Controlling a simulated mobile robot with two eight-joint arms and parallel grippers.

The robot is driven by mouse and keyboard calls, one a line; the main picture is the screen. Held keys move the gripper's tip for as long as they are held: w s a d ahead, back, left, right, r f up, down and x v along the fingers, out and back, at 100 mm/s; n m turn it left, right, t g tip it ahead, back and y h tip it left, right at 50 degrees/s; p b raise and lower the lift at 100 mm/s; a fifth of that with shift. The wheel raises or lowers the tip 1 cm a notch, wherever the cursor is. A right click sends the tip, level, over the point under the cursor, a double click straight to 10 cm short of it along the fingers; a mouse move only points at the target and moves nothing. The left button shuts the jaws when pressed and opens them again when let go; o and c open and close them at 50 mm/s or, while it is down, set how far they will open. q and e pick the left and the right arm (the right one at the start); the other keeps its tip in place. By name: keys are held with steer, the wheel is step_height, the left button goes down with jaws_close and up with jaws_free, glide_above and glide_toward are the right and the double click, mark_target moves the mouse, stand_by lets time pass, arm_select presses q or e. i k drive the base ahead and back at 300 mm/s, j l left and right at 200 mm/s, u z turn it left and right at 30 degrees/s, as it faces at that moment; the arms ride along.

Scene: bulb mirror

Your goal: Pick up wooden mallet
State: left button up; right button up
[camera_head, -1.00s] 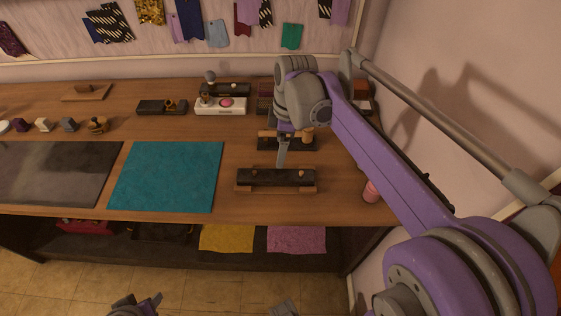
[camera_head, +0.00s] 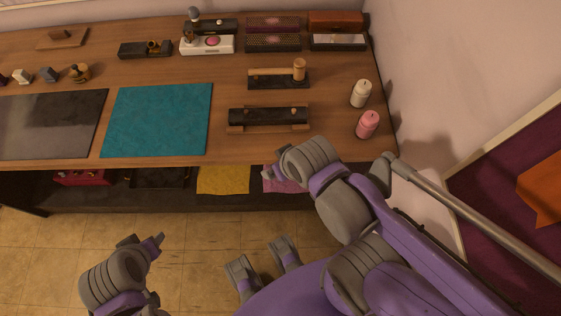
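The wooden mallet (camera_head: 277,72) lies across a dark stand (camera_head: 277,83) toward the back right of the table. Its handle points left and its thick head is at the right end. Nothing is holding it. My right gripper (camera_head: 270,173) is in front of the table's front edge, well nearer than the mallet and apart from it. Its fingers are mostly hidden by its wrist. My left gripper (camera_head: 148,245) is low at the left, over the floor and away from the table. It shows no object, and its finger gap is unclear.
A dark block on a wooden base (camera_head: 268,117) stands in front of the mallet. White (camera_head: 361,94) and pink (camera_head: 367,125) candles stand at right, near the wall. Patterned boxes (camera_head: 273,41) stand behind. A teal mat (camera_head: 157,120) lies left.

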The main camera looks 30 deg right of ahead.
mark_target(298, 71)
steer(key=z, duration=1.25)
